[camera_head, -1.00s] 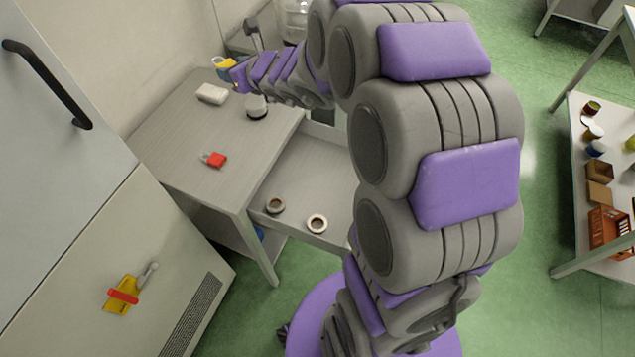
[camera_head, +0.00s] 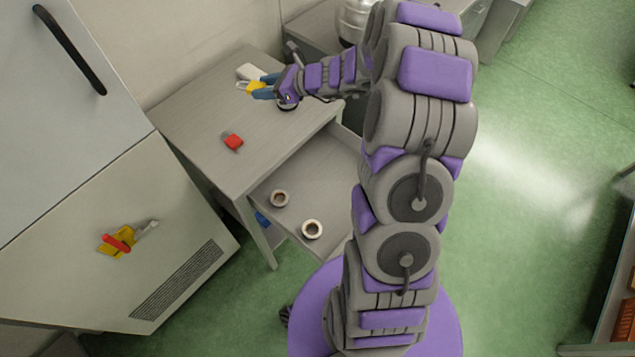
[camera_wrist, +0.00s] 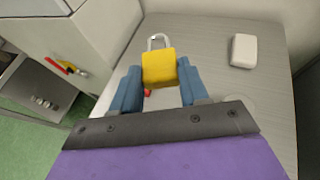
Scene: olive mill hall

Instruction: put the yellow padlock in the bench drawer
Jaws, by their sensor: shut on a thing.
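The yellow padlock (camera_wrist: 158,67) is between the blue fingers of my gripper (camera_wrist: 157,86), with its silver shackle pointing away, in the wrist view. My gripper (camera_head: 263,86) is shut on it and shows above the back part of the bench top (camera_head: 205,110) in the head view. The padlock (camera_head: 255,88) is partly hidden there by the fingers. The bench drawer (camera_head: 318,180) is pulled open to the right of the bench top. Two ring-shaped rolls, one (camera_head: 279,198) and another (camera_head: 312,229), lie in it near its front left.
A grey cabinet (camera_head: 90,230) with a yellow-and-red latch (camera_head: 117,241) stands at left. Green floor is open at right.

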